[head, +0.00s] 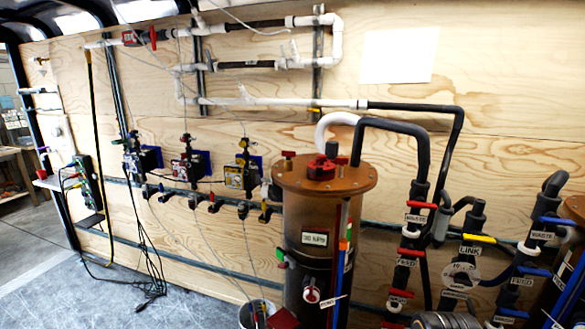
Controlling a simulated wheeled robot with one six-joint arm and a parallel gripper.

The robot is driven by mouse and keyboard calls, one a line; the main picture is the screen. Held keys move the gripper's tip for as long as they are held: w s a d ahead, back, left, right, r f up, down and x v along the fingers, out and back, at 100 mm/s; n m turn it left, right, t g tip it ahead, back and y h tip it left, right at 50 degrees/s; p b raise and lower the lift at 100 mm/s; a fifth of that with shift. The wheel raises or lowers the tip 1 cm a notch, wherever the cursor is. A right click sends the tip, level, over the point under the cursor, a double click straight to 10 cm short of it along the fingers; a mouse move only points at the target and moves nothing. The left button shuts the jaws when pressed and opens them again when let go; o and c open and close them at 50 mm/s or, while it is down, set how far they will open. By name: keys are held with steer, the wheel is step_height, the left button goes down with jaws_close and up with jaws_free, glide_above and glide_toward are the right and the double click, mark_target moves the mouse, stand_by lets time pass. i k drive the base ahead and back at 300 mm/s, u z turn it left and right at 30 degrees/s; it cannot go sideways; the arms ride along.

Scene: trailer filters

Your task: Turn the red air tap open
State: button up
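Several red tap handles show in the head view, and I cannot tell by label which is the air tap. A small red tap (288,155) stands on the brown lid of the tall filter tank (305,225), left of a larger red cap (321,168). Another red handle (153,38) sits on the white pipe at the upper left. Red handles (420,204) also sit across the labelled dark pipes right of the tank. Whether each tap is open or shut is unclear.
Dark hoses (410,127) arch over the tank's right side. Small pumps (241,177) are mounted on the plywood wall (260,130) at left. A white bucket (256,313) stands by the tank's foot. Grey floor (90,300) is mostly clear at lower left.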

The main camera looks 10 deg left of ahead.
mark_target(288, 155)
steer(key=u, duration=2)
steer(key=i, duration=2.65)
steer(key=z, duration=2.25)
